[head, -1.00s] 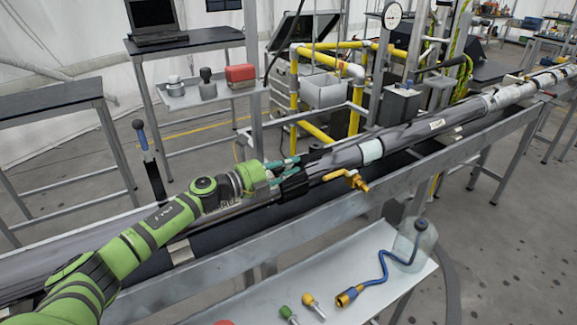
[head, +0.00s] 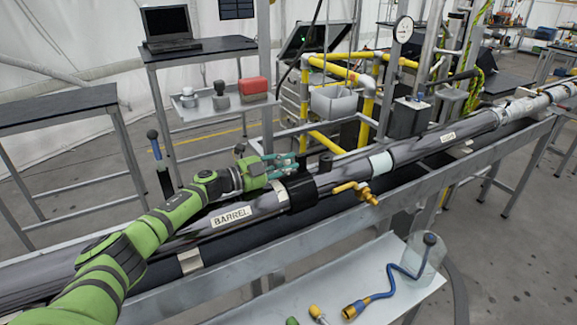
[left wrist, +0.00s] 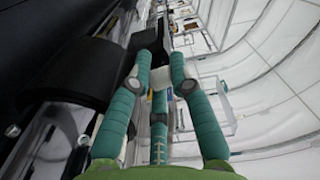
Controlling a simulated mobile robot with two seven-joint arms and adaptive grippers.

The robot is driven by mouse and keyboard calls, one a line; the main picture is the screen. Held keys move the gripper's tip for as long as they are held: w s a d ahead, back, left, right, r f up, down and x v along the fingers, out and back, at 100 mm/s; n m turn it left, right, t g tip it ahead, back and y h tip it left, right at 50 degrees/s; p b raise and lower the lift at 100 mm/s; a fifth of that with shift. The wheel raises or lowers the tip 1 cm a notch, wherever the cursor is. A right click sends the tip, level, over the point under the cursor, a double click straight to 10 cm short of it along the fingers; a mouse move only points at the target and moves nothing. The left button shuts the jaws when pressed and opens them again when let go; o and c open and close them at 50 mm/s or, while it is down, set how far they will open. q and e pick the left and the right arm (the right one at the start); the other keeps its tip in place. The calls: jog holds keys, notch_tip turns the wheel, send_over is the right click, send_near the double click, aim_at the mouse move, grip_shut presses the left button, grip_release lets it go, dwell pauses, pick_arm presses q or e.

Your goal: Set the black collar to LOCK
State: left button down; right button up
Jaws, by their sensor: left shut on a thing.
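The black collar (head: 300,192) sits around the grey pipe, just right of the BARREL label (head: 231,217). My left gripper (head: 294,163), with green-blue fingers, is at the far upper side of the collar. In the left wrist view the fingers (left wrist: 158,68) close on a dark piece (left wrist: 150,38) beside the large black collar (left wrist: 75,72). The piece appears to be a tab of the collar, but its join is unclear. No LOCK mark can be read. My right gripper is not in view.
A brass valve with a yellow handle (head: 357,190) sticks out of the pipe right of the collar. A blue hose (head: 404,270) and small fittings lie on the front shelf (head: 300,288). A blue-topped upright lever (head: 155,145) stands behind the pipe.

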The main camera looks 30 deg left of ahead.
pick_arm(q)
jog(key=shift+w+a+r+n, duration=0.2)
jog(key=shift+r+n, duration=0.05)
jog(key=shift+n, duration=0.05)
jog(key=shift+a, duration=0.1)
jog(key=c, duration=1.2)
grip_release()
jog(key=shift+f, duration=0.1)
jog(key=shift+s+f, duration=0.1)
jog(key=shift+s+a, duration=0.15)
jog(key=shift+s, duration=0.05)
jog(key=v, duration=0.9)
jog(key=shift+s+a, duration=0.15)
jog(key=shift+s, duration=0.25)
jog(key=shift+s+a, duration=0.4)
jog(key=shift+s, duration=0.25)
